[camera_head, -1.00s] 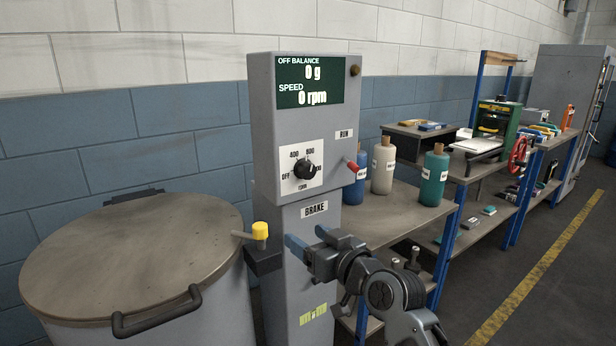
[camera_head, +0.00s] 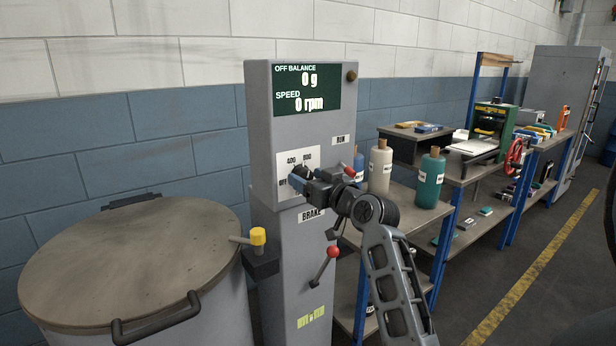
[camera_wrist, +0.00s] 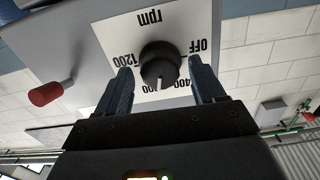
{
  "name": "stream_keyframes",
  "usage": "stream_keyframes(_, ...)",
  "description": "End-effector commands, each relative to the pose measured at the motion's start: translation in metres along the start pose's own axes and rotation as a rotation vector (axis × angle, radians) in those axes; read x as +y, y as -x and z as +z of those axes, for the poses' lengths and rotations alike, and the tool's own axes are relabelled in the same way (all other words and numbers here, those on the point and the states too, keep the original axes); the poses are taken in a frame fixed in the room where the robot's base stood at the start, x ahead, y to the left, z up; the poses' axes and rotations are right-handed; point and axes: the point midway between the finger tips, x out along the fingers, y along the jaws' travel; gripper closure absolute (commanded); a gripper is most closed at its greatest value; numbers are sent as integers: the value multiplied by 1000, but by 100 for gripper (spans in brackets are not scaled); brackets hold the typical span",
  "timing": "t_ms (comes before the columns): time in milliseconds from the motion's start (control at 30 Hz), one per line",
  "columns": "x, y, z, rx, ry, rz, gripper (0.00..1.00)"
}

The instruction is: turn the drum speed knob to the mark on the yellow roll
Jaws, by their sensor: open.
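The drum speed knob (camera_wrist: 160,62) is round and black on a white dial plate (camera_wrist: 108,33). The wrist view shows the plate upside down, with rpm, OFF, 400 and 1200 legible around the knob. A pale line on the knob points toward the picture's bottom. My gripper (camera_wrist: 160,66) is open, one finger on each side of the knob, with gaps visible; its depth relative to the knob is unclear. In the head view my gripper (camera_head: 298,180) covers most of the knob and lower dial. The screen (camera_head: 306,90) reads 0 g and 0 rpm. I cannot make out a yellow roll.
A red-tipped RUN switch (camera_head: 349,170) is close beside my gripper. Below is a red-balled brake lever (camera_head: 333,252). A yellow-capped handle (camera_head: 258,236) sits between the grey panel and the lidded drum (camera_head: 130,250). Bottles (camera_head: 432,182) stand on the bench to the right.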

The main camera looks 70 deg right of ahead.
Motion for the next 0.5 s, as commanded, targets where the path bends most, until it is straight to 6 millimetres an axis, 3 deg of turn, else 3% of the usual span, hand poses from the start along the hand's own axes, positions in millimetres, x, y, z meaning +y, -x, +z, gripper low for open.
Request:
stream_keyframes(367,0,-7,1,-1,0,0,31)
stream_keyframes(500,0,-7,1,-1,0,0,45)
